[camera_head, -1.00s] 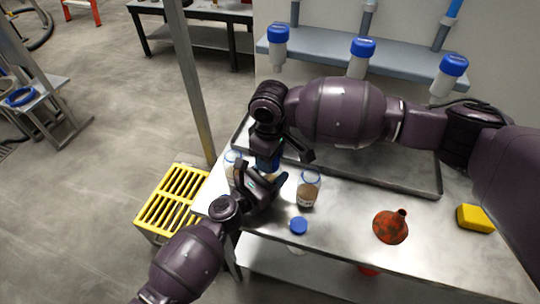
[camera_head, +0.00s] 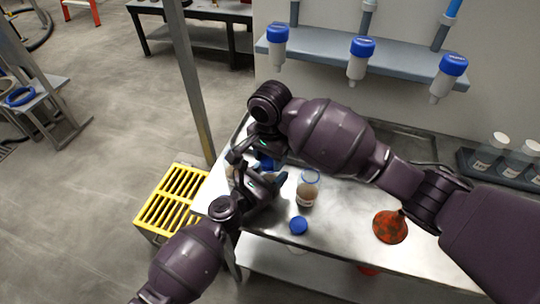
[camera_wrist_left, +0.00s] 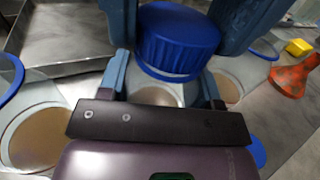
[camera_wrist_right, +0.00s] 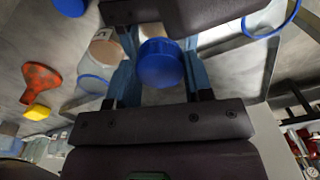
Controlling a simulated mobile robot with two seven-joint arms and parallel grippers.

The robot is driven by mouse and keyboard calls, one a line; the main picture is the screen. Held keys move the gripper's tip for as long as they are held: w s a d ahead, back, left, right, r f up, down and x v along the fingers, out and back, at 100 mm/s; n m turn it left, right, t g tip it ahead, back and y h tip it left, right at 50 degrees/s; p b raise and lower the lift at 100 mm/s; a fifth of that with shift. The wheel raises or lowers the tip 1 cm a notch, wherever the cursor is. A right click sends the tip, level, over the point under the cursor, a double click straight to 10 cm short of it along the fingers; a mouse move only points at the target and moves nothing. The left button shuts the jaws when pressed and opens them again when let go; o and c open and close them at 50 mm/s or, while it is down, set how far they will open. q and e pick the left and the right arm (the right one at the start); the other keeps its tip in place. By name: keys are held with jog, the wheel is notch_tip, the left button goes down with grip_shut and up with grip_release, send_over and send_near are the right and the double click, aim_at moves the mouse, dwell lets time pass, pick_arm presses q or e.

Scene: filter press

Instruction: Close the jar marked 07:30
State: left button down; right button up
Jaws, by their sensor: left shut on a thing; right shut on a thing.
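My left gripper (camera_wrist_left: 163,88) is shut on a jar with brown contents, held between its fingers; the jar is mostly hidden in the head view. My right gripper (camera_wrist_right: 160,75) is shut on a blue lid (camera_wrist_right: 160,62), which is over the held jar's mouth. The lid also shows in the left wrist view (camera_wrist_left: 178,40). Whether it is seated on the rim cannot be told. An uncovered jar with a blue rim (camera_head: 308,188) stands to the right, and another jar (camera_wrist_left: 32,125) stands on the other side. I cannot read the time marks.
A loose blue lid (camera_head: 299,225) lies near the table's front edge. A metal tray (camera_head: 410,143) lies behind, below a shelf (camera_head: 310,50) with blue-capped dispensers. A rack with bottles (camera_head: 500,165) stands at the right.

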jog(key=m, duration=0.5)
jog(key=shift+a+m, duration=0.1)
jog(key=shift+m, duration=0.3)
jog(key=m, duration=0.3)
jog(key=shift+s+m, duration=0.1)
jog(key=shift+m, duration=0.3)
jog(key=m, duration=0.7)
jog(key=shift+m, duration=0.4)
jog(key=o, duration=0.9)
jog(key=shift+c, duration=0.2)
